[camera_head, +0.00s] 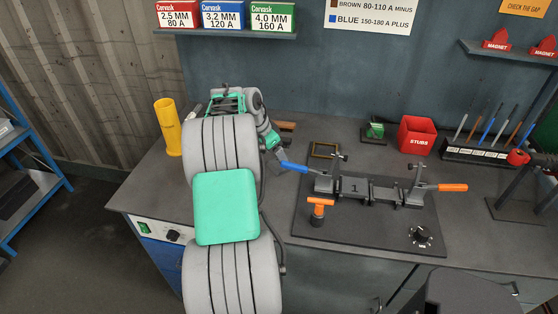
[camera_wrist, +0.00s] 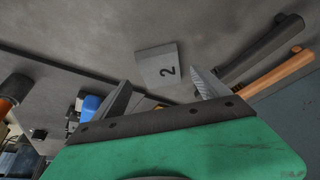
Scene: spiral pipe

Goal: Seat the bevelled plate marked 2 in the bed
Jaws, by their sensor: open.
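The bevelled plate marked 2 (camera_wrist: 158,65) lies flat on the grey bench in the wrist view, just beyond my fingertips. I cannot make it out in the head view, where my arm covers part of the bench. My gripper (camera_wrist: 162,86) is open and empty, with its fingers apart and the plate ahead of the gap between them. In the head view my gripper (camera_head: 277,146) is low over the bench, left of the bed. The bed (camera_head: 371,192) is a dark fixture with clamps, and a plate marked 1 (camera_head: 354,187) sits in its left part.
A blue clamp handle (camera_head: 293,167) juts toward my gripper. An orange T-handle (camera_head: 320,205) and an orange lever (camera_head: 452,187) stand at the bed. A brass-coloured frame (camera_head: 325,150) lies behind it. A yellow tube (camera_head: 168,128) and red stubs bin (camera_head: 417,135) stand on the bench.

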